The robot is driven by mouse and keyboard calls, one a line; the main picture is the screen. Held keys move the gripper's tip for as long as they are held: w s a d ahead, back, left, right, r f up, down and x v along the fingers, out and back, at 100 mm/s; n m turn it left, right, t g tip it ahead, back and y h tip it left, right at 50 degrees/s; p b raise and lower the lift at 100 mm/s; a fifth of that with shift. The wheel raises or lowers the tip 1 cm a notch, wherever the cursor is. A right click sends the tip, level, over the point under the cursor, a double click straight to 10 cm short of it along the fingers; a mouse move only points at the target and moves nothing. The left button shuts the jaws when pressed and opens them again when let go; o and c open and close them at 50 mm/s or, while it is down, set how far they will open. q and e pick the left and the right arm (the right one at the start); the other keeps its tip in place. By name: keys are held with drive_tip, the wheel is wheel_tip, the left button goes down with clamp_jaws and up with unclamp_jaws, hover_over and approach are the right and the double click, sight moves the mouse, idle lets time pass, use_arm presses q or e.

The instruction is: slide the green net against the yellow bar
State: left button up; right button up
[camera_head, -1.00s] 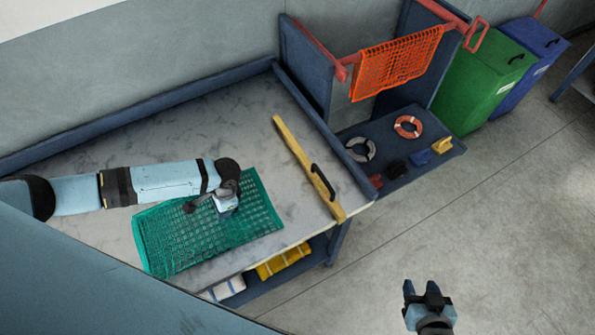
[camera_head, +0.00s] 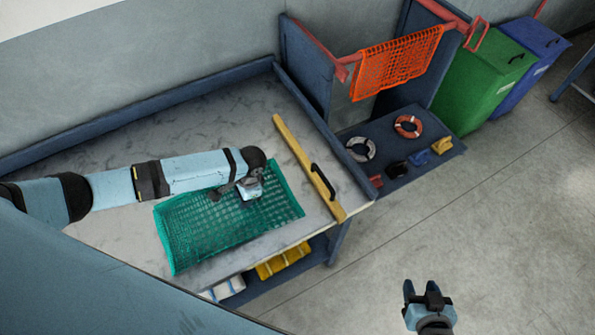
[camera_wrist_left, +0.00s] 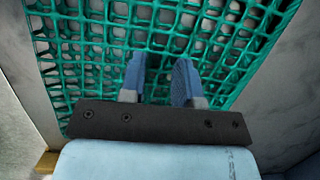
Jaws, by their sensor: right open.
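The green net (camera_head: 215,230) lies flat on the marbled tabletop, left of the yellow bar (camera_head: 292,150). The bar runs across the table's right part and has a black handle. A narrow strip of bare tabletop separates the net's right edge from the bar. My left gripper (camera_head: 248,196) is over the net's upper right part, and my arm hides some of the net. In the left wrist view the fingers (camera_wrist_left: 161,70) are apart over the green mesh (camera_wrist_left: 225,45); contact cannot be told. My right gripper (camera_head: 421,290) is open and empty over the floor.
The table (camera_head: 110,165) has a raised blue rim at the back and right. An orange net (camera_head: 398,62) hangs on a red rail. A low blue shelf (camera_head: 400,180) holds rings and small items. Green (camera_head: 480,85) and blue bins stand at upper right. Yellow cloth (camera_head: 283,262) lies under the table.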

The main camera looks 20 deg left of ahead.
sight(265, 192)
use_arm(q)
drive_tip(key=shift+w+d+b, duration=0.25)
drive_tip(key=shift+w+d, duration=1.05)
drive_tip(key=shift+w, duration=0.15)
drive_tip(key=shift+w+d+b, duration=0.25)
drive_tip(key=shift+w+d, duration=1)
drive_tip(key=shift+w, duration=0.2)
wheel_tip(265, 192, up, 3)
drive_tip(key=p, duration=0.2)
drive_tip(key=shift+f+p, duration=0.1)
drive_tip(key=shift+p, duration=0.25)
drive_tip(key=shift+r+b, duration=0.25)
drive_tip(key=shift+b, duration=0.05)
wheel_tip(265, 192, up, 4)
drive_tip(key=shift+f, duration=0.15)
drive_tip(key=shift+s, duration=0.1)
